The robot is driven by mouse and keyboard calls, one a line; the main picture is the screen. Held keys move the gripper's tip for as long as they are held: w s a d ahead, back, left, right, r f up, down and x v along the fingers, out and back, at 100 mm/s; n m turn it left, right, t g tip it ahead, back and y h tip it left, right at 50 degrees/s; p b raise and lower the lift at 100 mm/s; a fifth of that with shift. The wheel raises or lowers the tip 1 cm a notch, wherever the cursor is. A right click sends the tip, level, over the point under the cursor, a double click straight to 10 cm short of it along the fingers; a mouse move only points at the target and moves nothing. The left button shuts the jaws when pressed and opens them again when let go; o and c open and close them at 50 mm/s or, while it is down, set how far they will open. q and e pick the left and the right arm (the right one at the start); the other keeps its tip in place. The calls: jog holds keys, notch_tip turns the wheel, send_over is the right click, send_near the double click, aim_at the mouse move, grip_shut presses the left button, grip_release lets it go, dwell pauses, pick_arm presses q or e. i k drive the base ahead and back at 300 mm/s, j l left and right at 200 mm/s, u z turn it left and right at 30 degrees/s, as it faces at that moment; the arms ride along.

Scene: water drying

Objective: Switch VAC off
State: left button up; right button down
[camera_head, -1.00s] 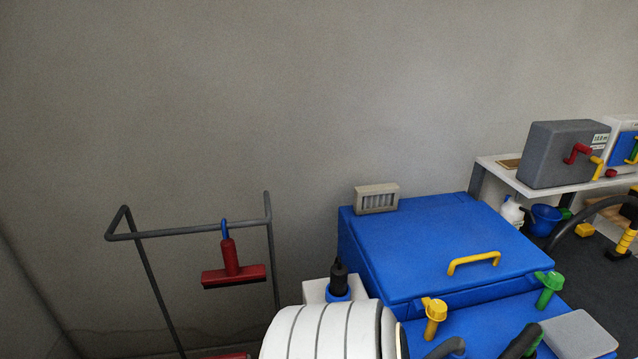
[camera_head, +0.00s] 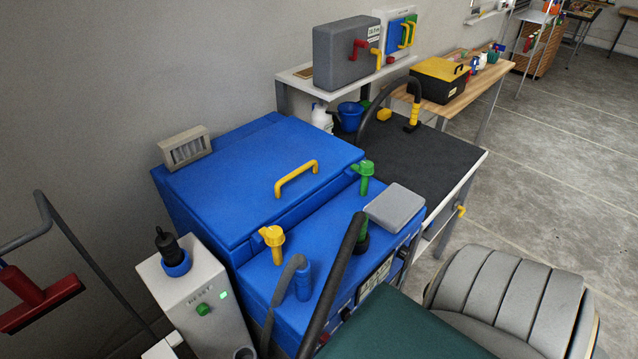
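No switch that I can read as VAC shows. A blue machine (camera_head: 255,185) with a yellow-handled lid stands in the middle, its lid shut. On its front part are a yellow knob (camera_head: 272,245) and a green knob (camera_head: 364,178). A label plate (camera_head: 375,280) on its front face is too small to read. Left of it, a white unit (camera_head: 190,285) has a green button (camera_head: 203,309), a lit green lamp (camera_head: 223,295) and short lettering that I cannot read surely. Neither of my grippers is in view.
A grey box (camera_head: 345,55) with red and yellow cranks stands on a white shelf. A black-topped bench (camera_head: 430,160) and a wooden bench with a toolbox (camera_head: 438,80) stand beyond. A red squeegee (camera_head: 40,300) hangs at left. Open floor (camera_head: 550,180) lies at right.

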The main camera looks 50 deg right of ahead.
aim_at(325, 337)
jog(key=z, duration=1.3)
